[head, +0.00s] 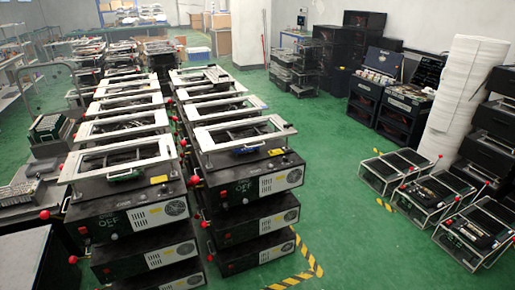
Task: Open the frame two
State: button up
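Two rows of black lever fixtures stand close together at centre left, each topped by a pale rectangular frame. The nearest left frame (118,157) and the nearest right frame (243,133) look to lie about level over their black boxes. The left box (128,215) and the right box (252,182) have vents on their front faces. Red ball knobs stick out at the sides, such as one by the right box (195,180) and one far left (44,214). No label shows which frame is number two. My gripper is not in view.
Low metal-framed fixtures (437,190) with red knobs stand on the floor at right, near a white wrapped roll (465,95). Black crates (362,35) are stacked behind. Open green floor (335,215) lies right of the rows, with yellow-black tape (305,262). Shelving stands far left.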

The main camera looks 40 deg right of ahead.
aim_at(207, 146)
jog(key=z, duration=0.05)
jog(key=i, duration=0.9)
jog(key=u, duration=0.05)
